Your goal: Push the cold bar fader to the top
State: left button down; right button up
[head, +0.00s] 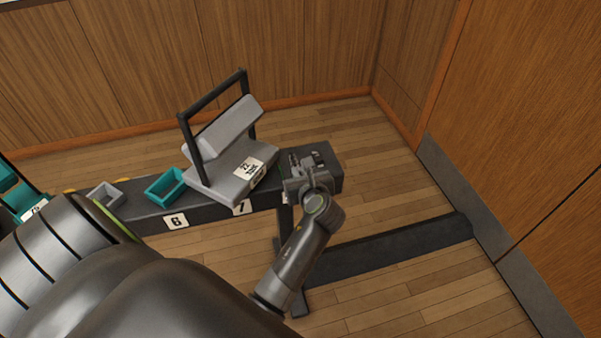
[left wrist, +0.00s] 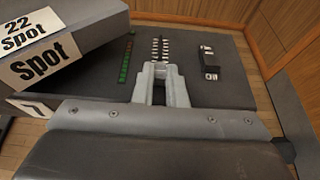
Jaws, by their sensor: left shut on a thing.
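My left gripper (head: 307,182) is over the right end of a long dark console (head: 334,179). In the left wrist view its two pale fingers (left wrist: 159,72) are closed together at the near end of a fader track with white tick marks (left wrist: 160,48). The fader's cap is hidden between the fingertips, and no name for this fader can be read. A thin green strip with a red part (left wrist: 126,60) lies left of the track. My right gripper is not in view.
A grey tilted unit labelled "22 Spot" (head: 231,172) with a black frame stands left of the gripper. A teal tray (head: 149,190) and a grey tray (head: 94,194) lie further left. A small black block with white marks (left wrist: 209,65) sits right of the track.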

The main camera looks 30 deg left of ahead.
aim_at(293, 160)
pick_arm(q)
jog(key=w+a+p, duration=0.3)
jog(key=w+a, duration=0.1)
jog(key=a, duration=0.1)
jog(key=shift+w+r+p, duration=0.1)
jog(key=shift+p, duration=0.3)
jog(key=shift+w+a, duration=0.25)
jog(key=shift+a, duration=0.05)
jog(key=c, duration=1.8)
grip_release()
jog(key=o, duration=0.3)
jog(key=shift+w+a, duration=0.1)
jog(key=shift+o, duration=0.2)
